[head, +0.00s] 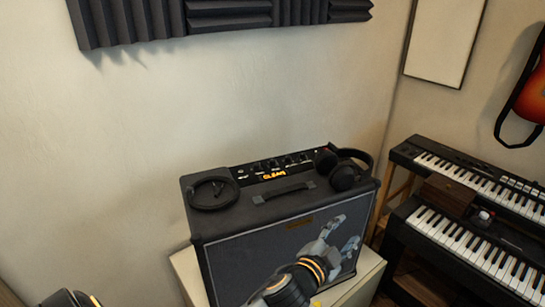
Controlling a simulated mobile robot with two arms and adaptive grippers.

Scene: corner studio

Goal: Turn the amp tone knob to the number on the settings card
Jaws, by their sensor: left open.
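The black amp (222,262) stands on a pale cabinet. Its top rear panel has a row of several small dark knobs (273,164) and a lit orange word that seems to read "CLEAN". The knob labels and pointers are too small to read, so I cannot tell which is the tone knob. My left gripper (350,231) is open and empty in front of the amp's grille, lower in the picture than the knobs and apart from them. I cannot make out a settings card. My right gripper is not in view.
Black headphones (345,171) lie on the amp's right top, close to the knobs. A coiled black cable (212,192) lies on its left top, with a carry handle (284,192) between. Two keyboards (470,245) stand at right. The wall behind has foam panels (215,14) above.

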